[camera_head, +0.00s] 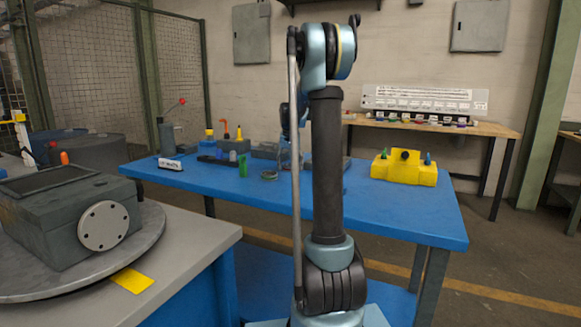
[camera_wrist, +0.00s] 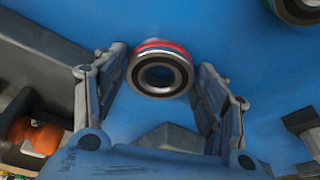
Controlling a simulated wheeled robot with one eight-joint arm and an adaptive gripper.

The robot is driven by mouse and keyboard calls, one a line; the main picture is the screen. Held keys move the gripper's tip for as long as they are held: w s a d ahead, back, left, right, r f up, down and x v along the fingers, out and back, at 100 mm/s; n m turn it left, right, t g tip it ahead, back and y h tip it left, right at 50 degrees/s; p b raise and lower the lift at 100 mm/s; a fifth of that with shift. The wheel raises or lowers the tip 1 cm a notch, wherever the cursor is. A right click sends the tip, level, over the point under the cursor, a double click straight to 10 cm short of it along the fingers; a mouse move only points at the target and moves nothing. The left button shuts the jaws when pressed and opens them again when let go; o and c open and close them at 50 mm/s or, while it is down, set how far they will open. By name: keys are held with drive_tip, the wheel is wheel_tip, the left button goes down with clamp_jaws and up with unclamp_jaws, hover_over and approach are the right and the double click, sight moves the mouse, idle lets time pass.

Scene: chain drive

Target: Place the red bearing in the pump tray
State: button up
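The red bearing, a metal ring with a red band (camera_wrist: 160,68), sits between the two fingers of my gripper (camera_wrist: 161,67) in the wrist view. In the head view my arm hides the bearing, and most of my gripper is hidden too. No pump tray can be told with certainty; a dark tray-like thing (camera_head: 222,159) is on the table's left part.
A second ring (camera_wrist: 297,8) is at the wrist view's top right. A dark-walled thing (camera_wrist: 45,70) with an orange part (camera_wrist: 38,138) is at its left. A green object (camera_head: 243,166) and yellow fixture (camera_head: 404,167) stand on the table. The table's front middle is clear.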

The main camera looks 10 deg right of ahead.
drive_tip(key=v, duration=1.1)
drive_tip(key=shift+o, duration=0.5)
drive_tip(key=shift+r, duration=0.4)
drive_tip(key=shift+o, duration=1.3)
drive_tip(key=shift+d+r, duration=0.1)
drive_tip(key=shift+r, duration=0.05)
wheel_tip(320, 180, up, 5)
drive_tip(key=m+g+y, duration=0.4)
drive_tip(key=m+y, duration=0.1)
drive_tip(key=m, duration=0.7)
hover_over(296, 165)
drive_tip(key=w+d, duration=0.2)
drive_tip(key=d, duration=0.3)
drive_tip(key=x, duration=1.8)
drive_tip(key=shift+w+a+r, duration=0.1)
drive_tip(key=shift+a+r, duration=0.05)
drive_tip(key=shift+a, duration=0.1)
